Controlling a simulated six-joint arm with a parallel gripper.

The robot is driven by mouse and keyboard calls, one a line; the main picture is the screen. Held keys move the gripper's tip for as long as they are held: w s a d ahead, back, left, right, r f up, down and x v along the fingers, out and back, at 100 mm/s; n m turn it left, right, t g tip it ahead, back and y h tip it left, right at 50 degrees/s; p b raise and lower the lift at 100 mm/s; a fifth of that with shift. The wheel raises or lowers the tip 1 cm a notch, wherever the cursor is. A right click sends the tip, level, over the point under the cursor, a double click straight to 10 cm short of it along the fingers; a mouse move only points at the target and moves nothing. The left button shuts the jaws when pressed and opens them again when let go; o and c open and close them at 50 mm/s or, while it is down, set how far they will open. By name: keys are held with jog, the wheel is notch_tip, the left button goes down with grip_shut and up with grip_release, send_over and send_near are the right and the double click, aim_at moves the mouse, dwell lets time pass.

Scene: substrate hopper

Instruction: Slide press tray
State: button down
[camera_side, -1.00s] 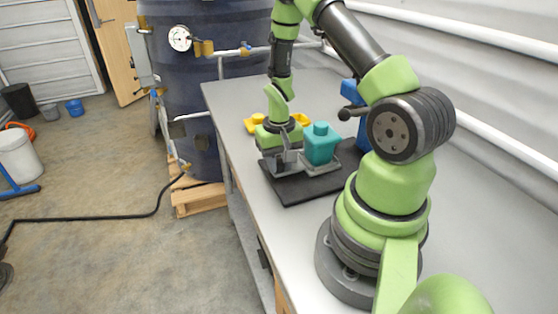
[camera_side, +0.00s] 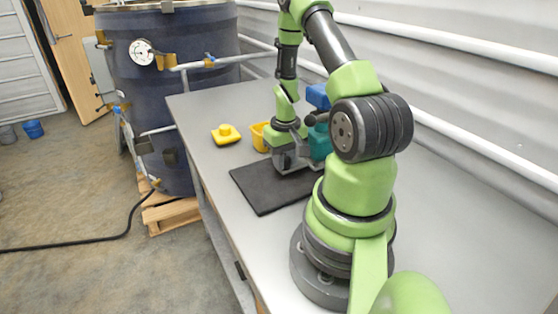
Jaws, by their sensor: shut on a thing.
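The grey press tray (camera_side: 309,168) is at the back right end of the black mat (camera_side: 262,192), close to the blue press (camera_side: 318,97). A teal block (camera_side: 320,143) rides on the tray, partly hidden by my arm. My gripper (camera_side: 285,163) points down at the tray's left side and is shut on it; the finger contact is small and dark in this view. The press's dark handle shows beside its blue body, and its lower part is hidden behind the teal block and my arm. I cannot tell whether the tray is fully under the press.
A yellow piece (camera_side: 226,135) lies on the grey bench (camera_side: 206,104) left of the mat. A yellow container (camera_side: 259,137) stands behind my gripper. The left part of the mat is bare. A dark blue tank (camera_side: 185,60) stands beyond the bench's left edge.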

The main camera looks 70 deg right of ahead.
jog(key=c, duration=0.8)
grip_release()
jog(key=shift+c, duration=0.2)
